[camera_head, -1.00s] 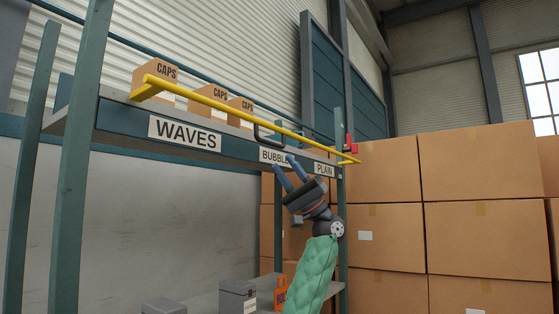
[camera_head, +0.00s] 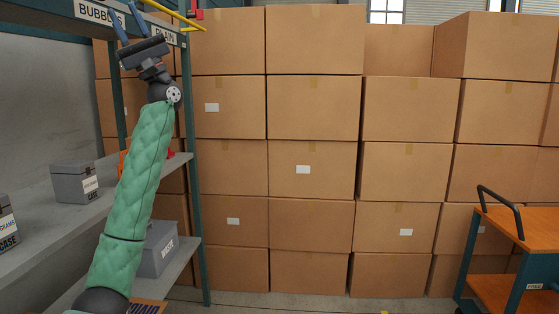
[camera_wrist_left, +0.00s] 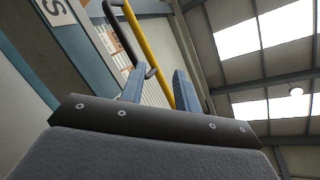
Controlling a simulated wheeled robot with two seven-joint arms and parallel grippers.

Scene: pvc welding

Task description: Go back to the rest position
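My left gripper (camera_head: 122,14) is raised at the top left of the head view, in front of the shelf's sign rail, on my arm in its green sleeve. It also shows in the left wrist view (camera_wrist_left: 158,82), with its two blue fingers spread apart and nothing gripped between them. Behind the fingers in that view are a yellow bar (camera_wrist_left: 148,48) and a black hooked handle (camera_wrist_left: 118,35). I cannot tell whether the left finger touches the handle's end. My right gripper is in neither view.
The rack's shelf (camera_head: 45,243) on the left holds grey boxes (camera_head: 76,183). Stacked cartons (camera_head: 312,108) fill the back. An orange-topped cart (camera_head: 522,227) stands at the right. Some floor shows at the bottom.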

